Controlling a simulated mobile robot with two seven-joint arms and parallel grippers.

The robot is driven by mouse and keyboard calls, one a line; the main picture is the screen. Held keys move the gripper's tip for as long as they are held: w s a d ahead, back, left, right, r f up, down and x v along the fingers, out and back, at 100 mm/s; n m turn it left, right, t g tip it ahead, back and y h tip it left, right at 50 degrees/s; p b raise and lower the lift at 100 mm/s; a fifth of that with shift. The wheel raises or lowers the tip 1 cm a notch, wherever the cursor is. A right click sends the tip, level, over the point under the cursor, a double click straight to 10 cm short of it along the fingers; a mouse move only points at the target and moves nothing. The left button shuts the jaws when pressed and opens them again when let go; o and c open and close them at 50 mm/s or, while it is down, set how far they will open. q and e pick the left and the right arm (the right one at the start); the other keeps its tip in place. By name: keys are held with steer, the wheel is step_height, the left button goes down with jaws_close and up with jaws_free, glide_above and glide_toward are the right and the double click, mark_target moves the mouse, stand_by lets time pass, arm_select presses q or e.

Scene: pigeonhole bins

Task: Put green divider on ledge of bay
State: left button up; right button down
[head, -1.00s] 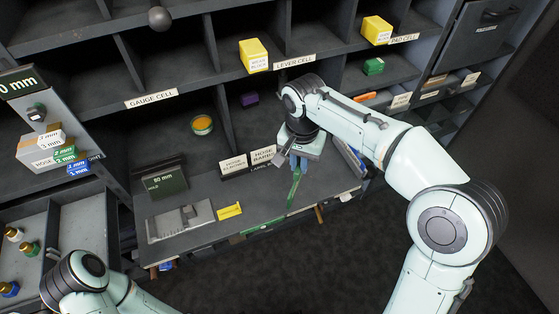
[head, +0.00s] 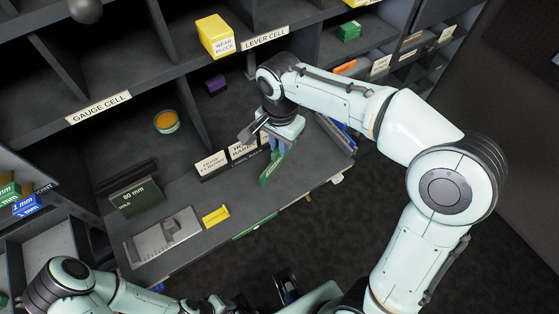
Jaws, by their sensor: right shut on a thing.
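A thin green divider (head: 276,167) is held by my right gripper (head: 277,146), which is shut on its upper part. The divider hangs tilted over the right part of the grey ledge (head: 187,193) of the bay. I cannot tell whether its lower edge touches the ledge. Part of it is hidden behind the gripper fingers. My left arm comes in at the bottom left, but its gripper does not show.
On the ledge are a dark green 80 mm block (head: 136,197), a grey metal tool (head: 162,237) and a yellow piece (head: 216,216). White label cards (head: 211,164) stand beside the right gripper. An orange-topped round tin (head: 167,122) sits deeper in the bay.

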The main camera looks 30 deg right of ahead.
mark_target(280, 161)
step_height(280, 161, down, 7)
steer(key=shift+f+b, duration=0.2)
steer(key=shift+b, duration=0.3)
steer(key=shift+f, duration=0.1)
steer(key=c, duration=1.6)
jaws_free()
steer(key=shift+f, duration=0.1)
steer(key=o, duration=0.5)
step_height(280, 161, up, 12)
steer(key=shift+r+p, duration=0.25)
steer(key=shift+p, duration=0.8)
